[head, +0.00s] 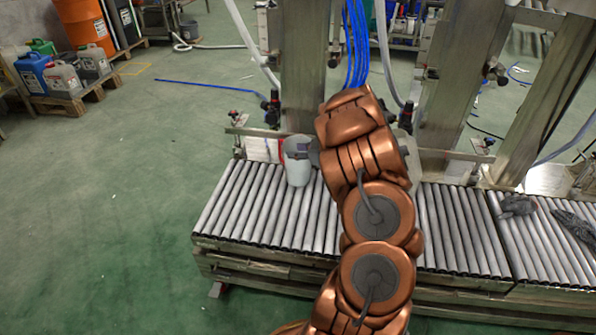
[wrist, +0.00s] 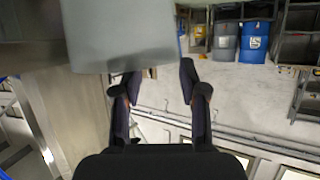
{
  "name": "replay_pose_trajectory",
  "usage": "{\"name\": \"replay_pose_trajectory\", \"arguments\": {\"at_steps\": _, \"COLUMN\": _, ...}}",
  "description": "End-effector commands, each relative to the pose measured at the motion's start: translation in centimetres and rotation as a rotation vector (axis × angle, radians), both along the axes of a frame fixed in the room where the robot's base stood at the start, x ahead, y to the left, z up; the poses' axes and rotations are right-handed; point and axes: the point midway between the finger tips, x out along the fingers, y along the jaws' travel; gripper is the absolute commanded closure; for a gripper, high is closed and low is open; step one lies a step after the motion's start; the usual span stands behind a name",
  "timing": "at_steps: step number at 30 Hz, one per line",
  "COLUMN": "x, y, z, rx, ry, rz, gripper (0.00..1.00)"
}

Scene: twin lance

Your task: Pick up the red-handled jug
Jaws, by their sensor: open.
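The jug (head: 298,168) is a pale grey container standing upright on the roller conveyor (head: 252,212), just left of my arm in the head view. A bit of red handle (head: 281,150) shows at its left side. In the wrist view a large pale grey body, which looks like the jug (wrist: 115,38), fills the upper left; no red shows there. My gripper (wrist: 160,85) is open, its two dark fingers apart with nothing clearly between them. The jug lies beyond the left fingertip; I cannot tell whether they touch. In the head view my wrist partly covers the jug's right side.
Metal posts and blue hoses (head: 357,45) rise behind the conveyor. Dark gloves or rags (head: 517,205) lie on the rollers at right. A pallet with a blue canister (head: 33,72) and others stands far left.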

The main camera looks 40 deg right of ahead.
Motion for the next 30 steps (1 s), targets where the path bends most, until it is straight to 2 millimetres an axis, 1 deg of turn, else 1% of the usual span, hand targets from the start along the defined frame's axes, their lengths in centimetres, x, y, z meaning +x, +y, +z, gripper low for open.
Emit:
{"name": "replay_pose_trajectory", "arguments": {"at_steps": 3, "x": 1.3, "y": 0.2, "z": -1.0, "rx": -0.001, "ry": -0.001, "rz": 0.004, "gripper": 0.57}}
{"name": "replay_pose_trajectory", "arguments": {"at_steps": 9, "x": 3.7, "y": 0.3, "z": -1.9, "rx": -0.002, "ry": 0.001, "rz": 0.001, "gripper": 0.57}}
{"name": "replay_pose_trajectory", "arguments": {"at_steps": 12, "x": 4.0, "y": 0.3, "z": -1.9, "rx": -0.001, "ry": 0.001, "rz": -0.001, "gripper": 0.57}}
{"name": "replay_pose_trajectory", "arguments": {"at_steps": 17, "x": 4.0, "y": 0.3, "z": -1.8, "rx": -0.001, "ry": 0.001, "rz": -0.001, "gripper": 0.57}}
{"name": "replay_pose_trajectory", "arguments": {"at_steps": 27, "x": 4.0, "y": 0.3, "z": -1.8, "rx": -0.001, "ry": 0.001, "rz": -0.001, "gripper": 0.92}}
{"name": "replay_pose_trajectory", "arguments": {"at_steps": 30, "x": 4.0, "y": 0.3, "z": -1.9, "rx": -0.001, "ry": 0.001, "rz": -0.001, "gripper": 1.00}}
